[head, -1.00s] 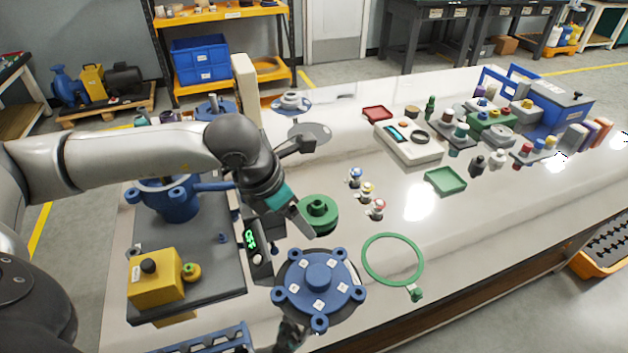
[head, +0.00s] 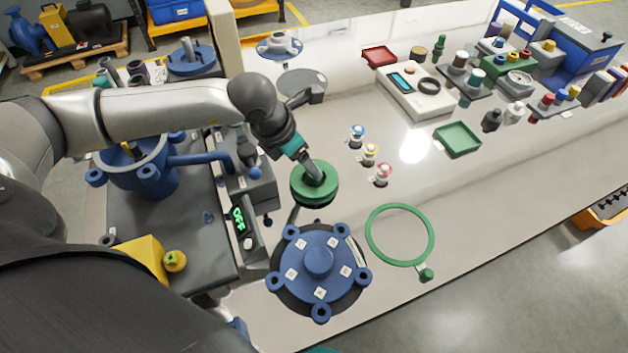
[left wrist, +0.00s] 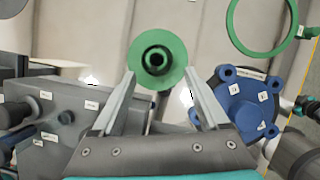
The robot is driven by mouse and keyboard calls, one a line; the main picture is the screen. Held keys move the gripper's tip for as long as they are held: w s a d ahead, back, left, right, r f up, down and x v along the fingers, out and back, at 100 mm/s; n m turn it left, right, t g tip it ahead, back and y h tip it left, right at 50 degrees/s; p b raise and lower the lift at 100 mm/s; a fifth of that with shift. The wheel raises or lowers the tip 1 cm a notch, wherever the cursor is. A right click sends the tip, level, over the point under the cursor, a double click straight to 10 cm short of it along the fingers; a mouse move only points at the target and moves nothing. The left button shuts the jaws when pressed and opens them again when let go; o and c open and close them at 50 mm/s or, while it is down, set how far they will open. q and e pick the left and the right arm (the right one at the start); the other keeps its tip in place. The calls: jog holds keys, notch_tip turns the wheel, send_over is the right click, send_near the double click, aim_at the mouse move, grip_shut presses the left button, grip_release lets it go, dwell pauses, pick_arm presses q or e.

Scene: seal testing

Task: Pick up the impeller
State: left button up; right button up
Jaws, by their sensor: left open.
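The green impeller (head: 314,184) is a round disc with a raised hub, on the table in the middle of the head view. It also shows in the left wrist view (left wrist: 157,61), with a dark bore in its hub. My left gripper (head: 308,164) is over the impeller in the head view, partly hiding its hub. In the left wrist view its two fingers (left wrist: 163,88) are spread apart, with the impeller just beyond and between their tips. The fingers do not clasp it.
A blue flanged cover (head: 318,262) lies close in front of the impeller. A green ring (head: 400,207) lies to the right. A grey device with a green display (head: 241,222) stands at the left. Small coloured-top parts (head: 371,150) stand to the right.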

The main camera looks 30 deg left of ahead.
pick_arm(q)
jog(key=shift+w+d+f, duration=0.1)
jog(key=shift+w+f, duration=0.1)
jog(key=shift+f, duration=0.3)
jog(key=shift+w+f, duration=0.2)
jog(key=shift+f, duration=0.15)
jog(key=b+x, duration=0.1)
jog(key=x, duration=0.2)
jog(key=shift+w+f, duration=0.35)
jog(key=shift+f, duration=0.25)
grip_shut()
pick_arm(e)
jog(key=w, duration=0.1)
jog(key=w+d+f, duration=0.1)
jog(key=shift+w+f+t, duration=0.15)
jog(key=shift+w+t, duration=0.15)
jog(key=shift+w, duration=0.05)
pick_arm(q)
jog(key=shift+r, duration=0.1)
